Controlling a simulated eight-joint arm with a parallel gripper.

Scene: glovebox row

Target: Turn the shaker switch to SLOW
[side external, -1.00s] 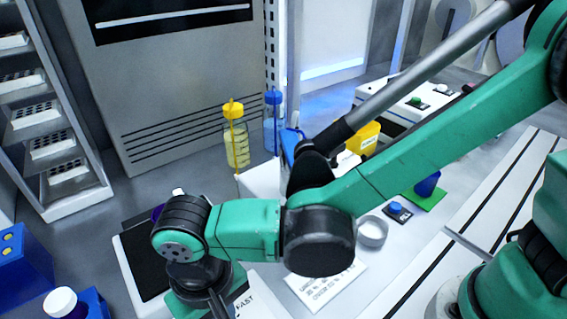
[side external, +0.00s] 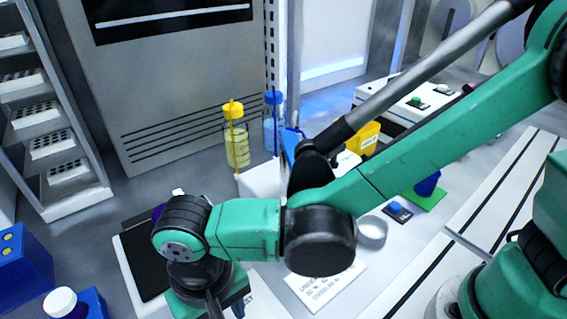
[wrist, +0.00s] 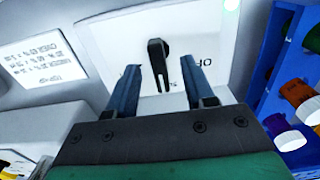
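The shaker switch (wrist: 157,62) is a black lever knob on a white panel (wrist: 215,38), seen in the wrist view. Partial lettering that looks like "OF" shows right of the knob, partly behind a finger. My gripper (wrist: 160,70) is open, with one blue-grey finger on each side of the knob and a gap visible on both sides. In the side view the shaker (side external: 137,262), with a dark top and white body, stands at lower left. My wrist hides the switch there, and my fingers are mostly hidden.
A printed card (wrist: 42,55) lies left of the panel in the wrist view. In the side view a white-capped bottle (side external: 62,303) stands at lower left, and bottles (side external: 236,145) stand behind.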

